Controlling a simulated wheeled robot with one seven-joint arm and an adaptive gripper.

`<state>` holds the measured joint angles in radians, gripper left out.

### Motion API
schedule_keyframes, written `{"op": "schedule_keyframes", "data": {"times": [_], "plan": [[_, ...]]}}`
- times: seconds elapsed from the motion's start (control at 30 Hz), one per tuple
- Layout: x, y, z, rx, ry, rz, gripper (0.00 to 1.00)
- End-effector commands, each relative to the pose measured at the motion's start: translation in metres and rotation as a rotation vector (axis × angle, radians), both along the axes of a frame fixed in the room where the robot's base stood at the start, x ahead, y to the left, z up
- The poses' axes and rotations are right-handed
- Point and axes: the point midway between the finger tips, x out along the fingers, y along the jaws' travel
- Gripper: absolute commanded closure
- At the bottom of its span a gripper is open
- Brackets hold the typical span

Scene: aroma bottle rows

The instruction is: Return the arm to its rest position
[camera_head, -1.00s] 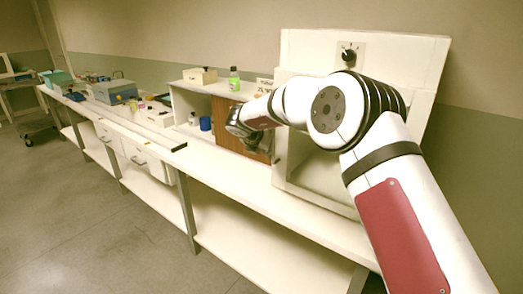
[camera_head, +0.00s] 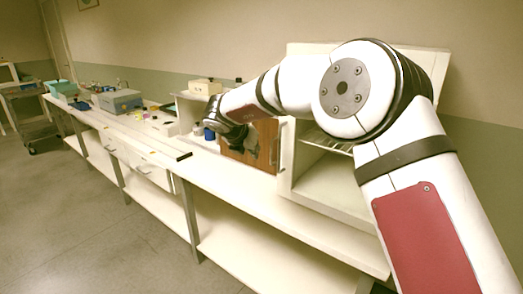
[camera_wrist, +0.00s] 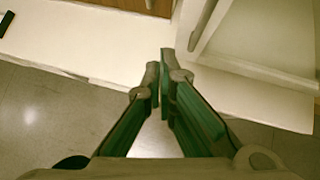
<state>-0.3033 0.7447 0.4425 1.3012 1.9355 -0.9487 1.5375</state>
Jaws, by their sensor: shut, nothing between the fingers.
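My gripper (camera_wrist: 160,75) shows in the wrist view with its two fingers together and nothing between them. It points down over the front edge of the white bench (camera_wrist: 75,40), with grey floor below. In the head view my gripper (camera_head: 249,154) hangs at the end of the bent arm, in front of the brown wooden panel (camera_head: 262,136). The arm hides part of the shelf unit behind it.
A white open cabinet (camera_head: 335,186) with a wire rack stands right of the panel. A grey-blue box (camera_head: 118,101) and small items sit farther left on the bench. The floor (camera_head: 95,225) at left is clear.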

Motion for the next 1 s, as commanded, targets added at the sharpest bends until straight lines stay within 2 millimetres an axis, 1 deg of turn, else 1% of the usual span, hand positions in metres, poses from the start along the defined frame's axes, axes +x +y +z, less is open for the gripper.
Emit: {"op": "schedule_keyframes", "data": {"times": [0.07, 0.17, 0.2, 0.27, 0.3, 0.37, 0.4, 0.47, 0.5, 0.53, 0.63, 0.67, 0.7, 0.77, 0.8, 0.87, 0.9, 0.97, 1.0], "plan": [[0.003, -0.004, 0.022, -0.032, -0.043, 0.055, 1.0], [0.01, -0.011, 0.068, -0.129, -0.138, 0.203, 1.0], [0.01, -0.014, 0.091, -0.186, -0.183, 0.28, 1.0], [0.008, -0.018, 0.126, -0.289, -0.251, 0.407, 1.0], [0.003, -0.02, 0.147, -0.364, -0.291, 0.494, 1.0], [-0.007, -0.024, 0.176, -0.483, -0.344, 0.622, 1.0], [-0.016, -0.026, 0.192, -0.565, -0.373, 0.705, 1.0], [-0.032, -0.03, 0.212, -0.692, -0.406, 0.828, 1.0], [-0.044, -0.033, 0.224, -0.779, -0.422, 0.908, 1.0], [-0.055, -0.035, 0.231, -0.844, -0.431, 0.968, 1.0], [-0.093, -0.046, 0.244, -1.063, -0.438, 1.168, 1.0], [-0.106, -0.05, 0.245, -1.127, -0.434, 1.226, 1.0], [-0.123, -0.056, 0.245, -1.212, -0.424, 1.305, 1.0], [-0.151, -0.067, 0.241, -1.336, -0.399, 1.427, 1.0], [-0.17, -0.076, 0.237, -1.414, -0.377, 1.507, 1.0], [-0.2, -0.091, 0.227, -1.526, -0.333, 1.63, 1.0], [-0.221, -0.102, 0.219, -1.594, -0.298, 1.714, 1.0], [-0.253, -0.12, 0.204, -1.687, -0.238, 1.841, 1.0], [-0.275, -0.134, 0.194, -1.742, -0.194, 1.927, 1.0]]}}
